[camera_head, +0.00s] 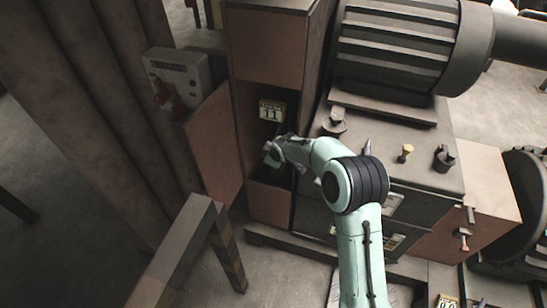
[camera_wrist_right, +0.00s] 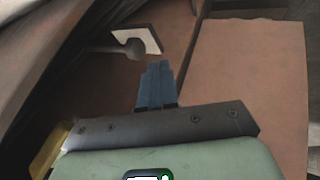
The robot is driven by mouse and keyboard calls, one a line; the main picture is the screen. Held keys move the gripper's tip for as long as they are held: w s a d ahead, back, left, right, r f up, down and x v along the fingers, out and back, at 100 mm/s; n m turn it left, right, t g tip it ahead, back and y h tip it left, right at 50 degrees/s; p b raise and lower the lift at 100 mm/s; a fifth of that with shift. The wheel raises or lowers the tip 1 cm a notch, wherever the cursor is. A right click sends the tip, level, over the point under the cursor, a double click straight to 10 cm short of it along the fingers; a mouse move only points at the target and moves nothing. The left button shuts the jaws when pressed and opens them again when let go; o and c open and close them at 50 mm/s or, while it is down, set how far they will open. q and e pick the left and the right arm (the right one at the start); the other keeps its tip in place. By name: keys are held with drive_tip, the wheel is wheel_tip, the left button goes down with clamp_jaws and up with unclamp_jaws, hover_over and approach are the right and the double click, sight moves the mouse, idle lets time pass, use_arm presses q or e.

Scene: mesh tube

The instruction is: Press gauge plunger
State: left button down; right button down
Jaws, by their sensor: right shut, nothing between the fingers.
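My right gripper (camera_head: 272,152) reaches into the open, narrow cabinet left of the grey machine. In the right wrist view its blue fingers (camera_wrist_right: 157,85) are together with nothing between them. Just beyond the fingertips, a grey rod with a rounded end (camera_wrist_right: 132,48) lies in front of a white square plate (camera_wrist_right: 148,38). It may be the gauge plunger; I cannot tell for sure. The fingertips appear apart from it. In the head view my gripper and the cabinet's shadow hide this spot. My left gripper is out of view.
A yellowish plate marked 11 (camera_head: 271,111) is inside the cabinet above my gripper. The brown cabinet door (camera_head: 214,145) stands open at the left. A grey box with red parts (camera_head: 177,78) is beyond it. The machine top (camera_head: 385,165) carries several knobs.

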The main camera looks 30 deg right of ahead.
drive_tip(key=v, duration=0.3)
drive_tip(key=shift+s+a+r, duration=0.2)
drive_tip(key=shift+r, duration=0.1)
drive_tip(key=s+a+f+m+g+y, duration=0.2)
drive_tip(key=s+a+f, duration=0.5)
drive_tip(key=f, duration=0.5)
drive_tip(key=s+a+f+m+g+y, duration=0.1)
drive_tip(key=s+a+f+m+g, duration=0.3)
drive_tip(key=s+f, duration=0.65)
drive_tip(key=s+a+f+m, duration=0.1)
drive_tip(key=s+a+f, duration=0.1)
drive_tip(key=s, duration=0.5)
drive_tip(key=s+a+f+m+g+y, duration=0.1)
drive_tip(key=s+a+f+m, duration=0.1)
drive_tip(key=s+a, duration=0.3)
drive_tip(key=s+a+f+m+g+y, duration=0.1)
drive_tip(key=s+a+f, duration=0.1)
drive_tip(key=s, duration=0.8)
drive_tip(key=shift+s+a+f+m, duration=0.15)
drive_tip(key=shift+a+f+m, duration=0.2)
drive_tip(key=shift+a, duration=0.45)
drive_tip(key=shift+d, duration=0.1)
